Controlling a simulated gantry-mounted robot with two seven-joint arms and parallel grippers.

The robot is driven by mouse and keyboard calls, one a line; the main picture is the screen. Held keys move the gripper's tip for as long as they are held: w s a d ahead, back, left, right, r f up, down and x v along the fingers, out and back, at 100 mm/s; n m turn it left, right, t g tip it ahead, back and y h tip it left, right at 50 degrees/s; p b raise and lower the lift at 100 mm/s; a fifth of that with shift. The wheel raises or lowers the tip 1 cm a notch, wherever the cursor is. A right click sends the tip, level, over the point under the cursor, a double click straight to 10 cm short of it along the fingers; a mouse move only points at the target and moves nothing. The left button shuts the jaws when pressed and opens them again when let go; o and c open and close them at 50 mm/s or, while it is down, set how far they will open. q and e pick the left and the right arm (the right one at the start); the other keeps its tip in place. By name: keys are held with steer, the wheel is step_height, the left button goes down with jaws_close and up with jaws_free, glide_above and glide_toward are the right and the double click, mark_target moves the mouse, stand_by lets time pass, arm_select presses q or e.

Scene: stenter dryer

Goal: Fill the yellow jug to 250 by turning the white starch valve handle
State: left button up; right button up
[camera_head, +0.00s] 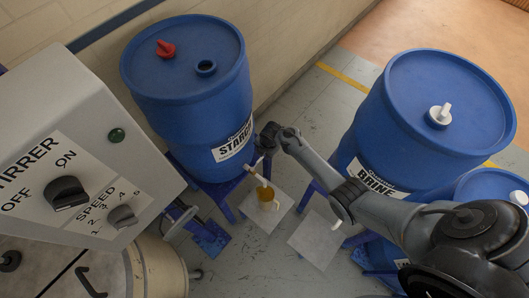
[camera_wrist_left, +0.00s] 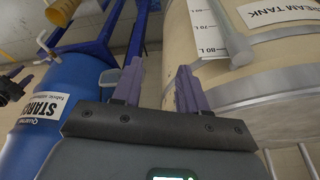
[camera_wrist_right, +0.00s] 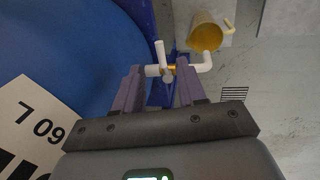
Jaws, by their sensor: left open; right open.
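The white starch valve handle (camera_wrist_right: 160,52) sits on a white pipe with a brass-coloured part, low on the blue starch barrel (camera_head: 187,85). My right gripper (camera_wrist_right: 160,68) is open, with its two fingertips on either side of the valve in the right wrist view; I cannot tell whether they touch it. The yellow jug (camera_head: 267,200) stands below the spout on a light square plate (camera_head: 279,214). It also shows in the right wrist view (camera_wrist_right: 205,32). Its fill level cannot be read. My left gripper (camera_wrist_left: 157,85) is open and empty near the cream tank (camera_wrist_left: 260,55), outside the head view.
A blue brine barrel (camera_head: 440,105) stands at the right, with my right arm crossing in front. The stirrer control box (camera_head: 75,150) fills the left. Another plate (camera_head: 316,240) lies to the right of the jug's plate, with grey floor around.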

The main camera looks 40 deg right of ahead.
mark_target(261, 158)
steer(key=shift+w+f+b, duration=0.15)
steer(key=shift+f+b, duration=0.55)
steer(key=shift+f, duration=0.15)
steer(key=shift+w+f+b, duration=0.1)
steer(key=shift+f+b, duration=0.55)
steer(key=shift+f, duration=0.15)
steer(key=shift+w+a+f+b, duration=0.1)
steer(key=shift+w+f+b, duration=0.05)
steer(key=shift+f+b, duration=0.45)
steer(key=shift+w+f+b, duration=0.1)
steer(key=shift+f+b, duration=0.45)
jaws_close()
